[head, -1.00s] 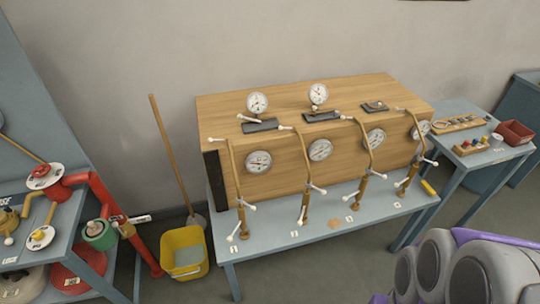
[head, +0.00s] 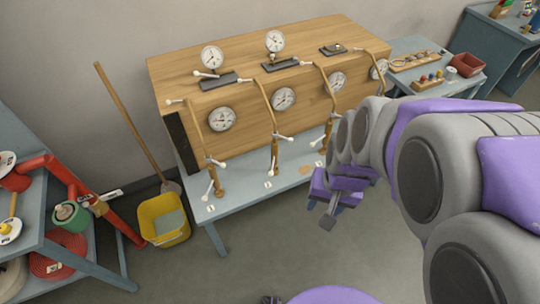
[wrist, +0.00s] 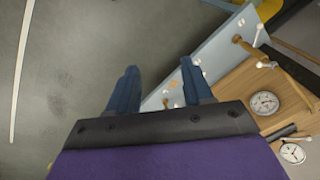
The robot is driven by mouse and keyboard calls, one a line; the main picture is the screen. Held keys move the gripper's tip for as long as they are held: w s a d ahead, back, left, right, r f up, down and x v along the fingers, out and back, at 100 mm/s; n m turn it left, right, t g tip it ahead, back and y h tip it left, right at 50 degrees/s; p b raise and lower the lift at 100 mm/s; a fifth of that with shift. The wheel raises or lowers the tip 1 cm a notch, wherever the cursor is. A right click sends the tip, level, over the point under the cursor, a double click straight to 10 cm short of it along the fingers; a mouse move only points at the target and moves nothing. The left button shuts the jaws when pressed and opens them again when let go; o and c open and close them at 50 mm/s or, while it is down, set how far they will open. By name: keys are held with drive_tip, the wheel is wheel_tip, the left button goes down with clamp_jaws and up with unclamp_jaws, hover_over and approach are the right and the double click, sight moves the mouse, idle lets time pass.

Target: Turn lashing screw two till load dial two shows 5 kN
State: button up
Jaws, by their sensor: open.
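Lashing screw two (head: 274,156) is a brass-coloured upright screw with white-tipped cross handles, at the tag that looks like 2 on the bench front. A bent brass bar runs up from it over the wooden crate. Load dial two (head: 284,99) is a round white dial on the crate's front face behind that bar; its reading is too small to tell. My gripper (head: 320,211) hangs in front of the bench, right of and nearer than screw two, apart from it. In the wrist view my gripper (wrist: 158,82) is open, with nothing between its blue fingers.
The wooden crate (head: 235,60) stands on a grey-blue bench (head: 238,188). Screw one (head: 217,180) stands to the left; my arm partly hides the right-hand screws. A yellow bucket (head: 163,222) and a broom (head: 135,130) stand left. The floor in front is clear.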

drive_tip(key=w+a+f+m+t+h, duration=0.15)
drive_tip(key=w+a+f+t, duration=0.35)
drive_tip(key=w+f, duration=0.65)
drive_tip(key=w+a+f+m+t, duration=0.25)
drive_tip(key=w+a+f, duration=0.45)
drive_tip(key=w, duration=0.8)
drive_tip(key=m+t+h, duration=0.2)
drive_tip(key=t, duration=0.5)
approach(272, 166)
drive_tip(key=s, duration=0.1)
drive_tip(key=s+f+n+t+y, duration=0.1)
drive_tip(key=s+f+n+t, duration=0.15)
drive_tip(key=s, duration=0.45)
drive_tip(key=shift+m, duration=0.45)
drive_tip(key=w+b, duration=0.2)
drive_tip(key=w, duration=0.4)
drive_tip(key=w+d+b, duration=0.1)
drive_tip(key=w+b, duration=0.1)
drive_tip(key=w, duration=0.3)
drive_tip(key=w+b, duration=0.2)
drive_tip(key=w, duration=0.4)
drive_tip(key=shift+w+d+f, duration=0.3)
drive_tip(key=shift+w, duration=0.05)
drive_tip(key=shift+c, duration=0.3)
clamp_jaws()
